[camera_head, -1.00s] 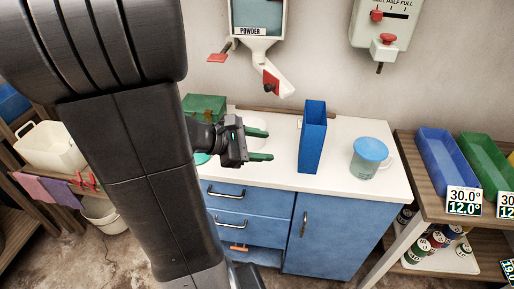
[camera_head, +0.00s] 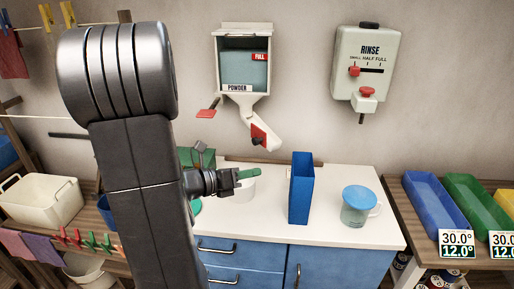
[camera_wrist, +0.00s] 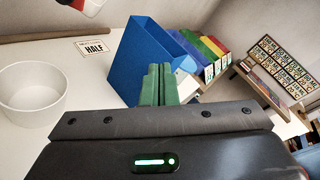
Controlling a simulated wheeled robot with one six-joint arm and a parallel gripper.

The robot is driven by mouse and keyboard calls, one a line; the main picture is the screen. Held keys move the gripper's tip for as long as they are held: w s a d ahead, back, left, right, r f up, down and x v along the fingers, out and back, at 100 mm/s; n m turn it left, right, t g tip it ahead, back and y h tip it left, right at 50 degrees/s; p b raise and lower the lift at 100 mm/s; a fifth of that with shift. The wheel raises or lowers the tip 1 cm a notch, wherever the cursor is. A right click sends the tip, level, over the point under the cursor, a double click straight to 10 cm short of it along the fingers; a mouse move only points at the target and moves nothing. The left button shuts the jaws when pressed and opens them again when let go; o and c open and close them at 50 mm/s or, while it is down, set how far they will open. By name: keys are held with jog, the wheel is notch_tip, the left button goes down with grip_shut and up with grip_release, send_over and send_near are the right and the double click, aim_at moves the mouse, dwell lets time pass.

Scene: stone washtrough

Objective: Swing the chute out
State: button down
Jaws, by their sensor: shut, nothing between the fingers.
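The white chute (camera_head: 263,136) hangs below the powder dispenser (camera_head: 245,68) on the wall and slants down to the right. It has a red patch and a dark knob near its lower part. A white and red piece, perhaps the chute's end, is cut off at the top left of the wrist view (camera_wrist: 88,5). My gripper (camera_head: 250,174) is below the chute, low over the counter and apart from it. Its green fingers are together and empty, as the wrist view also shows (camera_wrist: 158,85).
A white bowl (camera_wrist: 32,92) stands beside my gripper. A tall blue bin (camera_head: 301,188) stands to its right, near the fingers in the wrist view. A lidded jug (camera_head: 358,207) is farther right. A red lever (camera_head: 207,113) sticks out left of the chute, and the rinse box (camera_head: 366,65) is on the wall.

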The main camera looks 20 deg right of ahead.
jog(key=w+d+n+t+h+p, duration=0.2)
jog(key=w+d+n+t+p, duration=0.15)
jog(key=w+d+n, duration=0.95)
jog(key=shift+n+t, duration=0.25)
jog(key=shift+n, duration=0.55)
jog(key=a, duration=0.2)
jog(key=a+f, duration=0.1)
jog(key=a, duration=0.1)
jog(key=shift+a+p, duration=0.35)
jog(key=shift+a, duration=0.05)
jog(key=shift+a, duration=0.2)
